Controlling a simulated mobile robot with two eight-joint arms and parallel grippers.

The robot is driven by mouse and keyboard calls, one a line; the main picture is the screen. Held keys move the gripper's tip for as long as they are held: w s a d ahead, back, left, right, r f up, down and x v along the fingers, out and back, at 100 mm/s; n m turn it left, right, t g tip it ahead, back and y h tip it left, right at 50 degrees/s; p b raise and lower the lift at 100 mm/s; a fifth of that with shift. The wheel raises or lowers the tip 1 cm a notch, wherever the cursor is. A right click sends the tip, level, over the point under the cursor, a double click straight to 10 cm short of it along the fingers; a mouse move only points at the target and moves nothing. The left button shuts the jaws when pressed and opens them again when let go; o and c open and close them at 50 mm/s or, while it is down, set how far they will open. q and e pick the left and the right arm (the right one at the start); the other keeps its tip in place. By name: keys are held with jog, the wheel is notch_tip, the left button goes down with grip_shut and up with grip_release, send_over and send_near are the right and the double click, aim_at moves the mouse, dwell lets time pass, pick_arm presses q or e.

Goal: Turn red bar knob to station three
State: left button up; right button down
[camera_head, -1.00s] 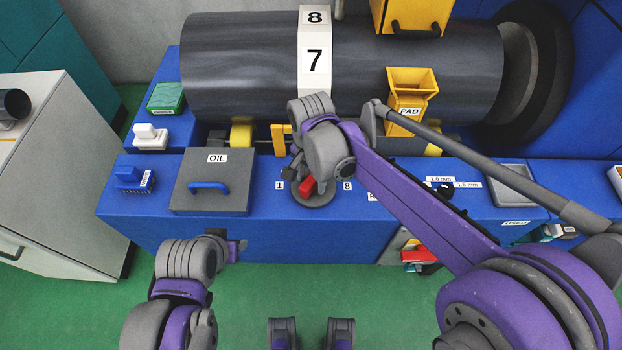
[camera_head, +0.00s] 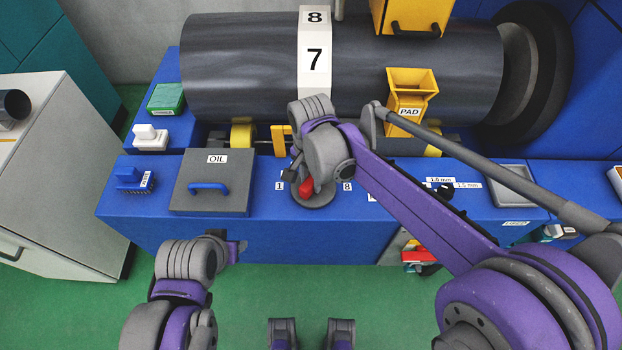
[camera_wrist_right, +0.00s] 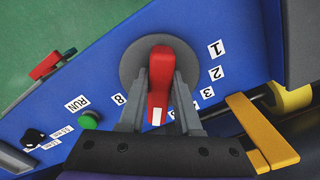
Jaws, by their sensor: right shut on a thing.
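The red bar knob (camera_head: 306,187) sits on a grey round dial (camera_head: 322,199) on the blue bench front. In the right wrist view the knob (camera_wrist_right: 160,70) stands nearly upright in the picture. Its white-marked end lies toward my gripper, between the labels 8 (camera_wrist_right: 119,99) and 3 (camera_wrist_right: 207,92). Labels 1 (camera_wrist_right: 215,48) and 2 (camera_wrist_right: 215,73) also show; labels between 3 and 8 are hidden by my fingers. My right gripper (camera_wrist_right: 160,88) is shut on the knob, one finger on each side. My left gripper (camera_head: 238,247) hangs before the bench, away from the knob; its jaws are unclear.
A grey OIL lid (camera_head: 211,184) with a blue handle lies left of the dial. A green button (camera_wrist_right: 89,121) labelled RUN is near it in the wrist view. A large dark cylinder (camera_head: 240,65) lies behind.

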jog(key=shift+n, duration=0.3)
jog(key=n, duration=0.3)
jog(key=shift+d, duration=0.15)
jog(key=n, duration=0.3)
jog(key=shift+s+d+n, duration=0.1)
jog(key=shift+d+n, duration=0.05)
jog(key=shift+n, duration=0.15)
jog(key=n, duration=0.6)
jog(key=shift+d+n+b, duration=0.3)
jog(key=shift+b, duration=0.05)
jog(key=c, duration=0.6)
grip_release()
jog(key=shift+r, duration=0.1)
